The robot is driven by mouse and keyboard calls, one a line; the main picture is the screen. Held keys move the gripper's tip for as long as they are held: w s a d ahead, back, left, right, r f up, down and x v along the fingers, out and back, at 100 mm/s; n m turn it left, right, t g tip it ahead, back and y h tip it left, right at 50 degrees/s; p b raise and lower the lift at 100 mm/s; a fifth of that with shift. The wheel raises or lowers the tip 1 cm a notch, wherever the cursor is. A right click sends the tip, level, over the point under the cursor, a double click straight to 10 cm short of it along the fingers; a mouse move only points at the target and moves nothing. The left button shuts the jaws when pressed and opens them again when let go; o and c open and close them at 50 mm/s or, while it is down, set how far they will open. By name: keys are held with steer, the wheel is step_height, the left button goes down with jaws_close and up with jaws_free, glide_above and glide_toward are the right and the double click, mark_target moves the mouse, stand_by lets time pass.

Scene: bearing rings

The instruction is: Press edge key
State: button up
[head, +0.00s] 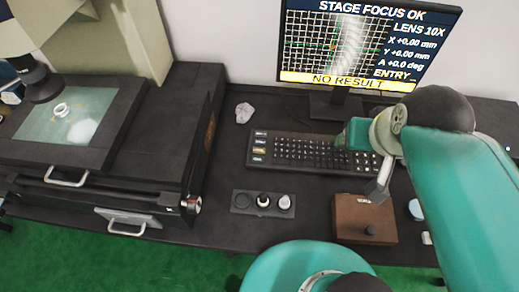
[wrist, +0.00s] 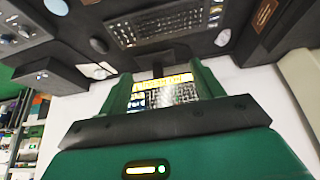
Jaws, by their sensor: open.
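The black keyboard (head: 300,150) lies on the dark bench below the monitor. A column of wider labelled keys (head: 259,146) is at its left end, one with a yellow label; the lettering is too small to read, so I cannot tell which is the edge key. The keyboard also shows at the top of the wrist view (wrist: 165,24). My gripper (head: 356,134) is over the keyboard's right part, apart from the labelled keys, and hides some keys. In the wrist view my green fingers (wrist: 163,82) stand apart with nothing between them.
The monitor (head: 365,45) reads "STAGE FOCUS OK", "NO RESULT" and "ENTRY". A stage with a white ring (head: 62,109) on its glass is at left. A knob panel (head: 263,204) and a brown box (head: 364,219) are in front. A crumpled pale thing (head: 244,112) lies left of the keyboard.

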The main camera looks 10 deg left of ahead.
jaws_close()
stand_by(0.3)
stand_by(1.5)
